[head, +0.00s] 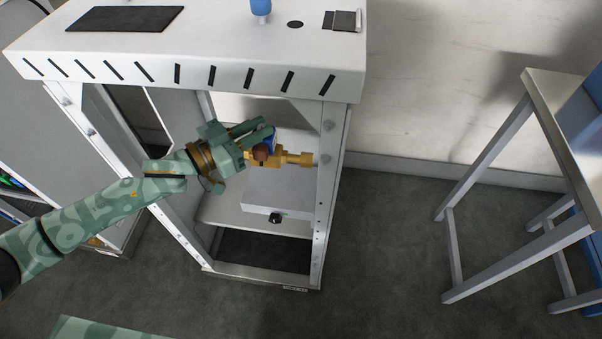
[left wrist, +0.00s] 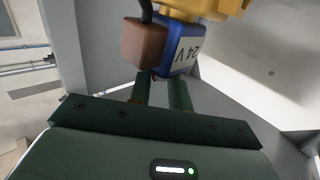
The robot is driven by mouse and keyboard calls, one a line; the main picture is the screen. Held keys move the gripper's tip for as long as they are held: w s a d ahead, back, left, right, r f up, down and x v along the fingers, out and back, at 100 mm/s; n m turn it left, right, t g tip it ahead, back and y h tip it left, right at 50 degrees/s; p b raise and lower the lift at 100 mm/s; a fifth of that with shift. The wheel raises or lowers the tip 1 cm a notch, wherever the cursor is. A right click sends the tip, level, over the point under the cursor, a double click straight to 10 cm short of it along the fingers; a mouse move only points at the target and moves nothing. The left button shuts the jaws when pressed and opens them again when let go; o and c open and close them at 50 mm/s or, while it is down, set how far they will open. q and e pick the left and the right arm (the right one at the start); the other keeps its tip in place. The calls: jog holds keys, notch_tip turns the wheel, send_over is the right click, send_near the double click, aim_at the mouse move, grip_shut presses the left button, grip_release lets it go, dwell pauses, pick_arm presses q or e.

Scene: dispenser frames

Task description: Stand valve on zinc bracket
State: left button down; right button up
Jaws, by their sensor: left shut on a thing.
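The valve (head: 293,159) has a yellow brass body, a blue coil and a brown plug. My left gripper (head: 257,142) is shut on it and holds it inside the white dispenser frame, above the inner shelf. In the left wrist view, the blue coil (left wrist: 180,46) marked 24 V is at the fingertips (left wrist: 160,85), with the brown plug (left wrist: 144,43) and part of the brass body (left wrist: 205,8) beyond. A grey box-like metal piece (head: 285,192) with a dark knob lies below the valve; I cannot tell whether it is the zinc bracket. My right gripper is not in view.
The white dispenser frame (head: 180,60) has a slotted top and upright posts close around my left arm; the right post (head: 328,170) is beside the valve. A dark mat (head: 262,252) lies at its base. A table (head: 548,100) stands right, with clear floor between.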

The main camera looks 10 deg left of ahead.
aim_at(251, 163)
pick_arm(q)
jog(key=shift+w+a+f+b, duration=0.15)
jog(key=shift+f+b, duration=0.1)
jog(key=shift+f, duration=0.2)
jog(key=shift+w+d+f+b, duration=0.1)
jog(key=shift+w+f+b, duration=0.1)
jog(key=shift+f, duration=0.2)
jog(key=f, duration=0.2)
jog(key=f+b, duration=0.1)
jog(key=shift+a+f+b, duration=0.2)
jog(key=shift+f+b, duration=0.1)
jog(key=shift+f, duration=0.1)
notch_tip(251, 163, down, 4)
jog(key=shift+s+d+b, duration=0.1)
jog(key=shift+b, duration=0.9)
jog(key=shift+f, duration=0.3)
jog(key=shift+r, duration=0.2)
jog(key=shift+f, duration=0.15)
jog(key=c, duration=1.3)
grip_release()
jog(key=shift+f, duration=0.1)
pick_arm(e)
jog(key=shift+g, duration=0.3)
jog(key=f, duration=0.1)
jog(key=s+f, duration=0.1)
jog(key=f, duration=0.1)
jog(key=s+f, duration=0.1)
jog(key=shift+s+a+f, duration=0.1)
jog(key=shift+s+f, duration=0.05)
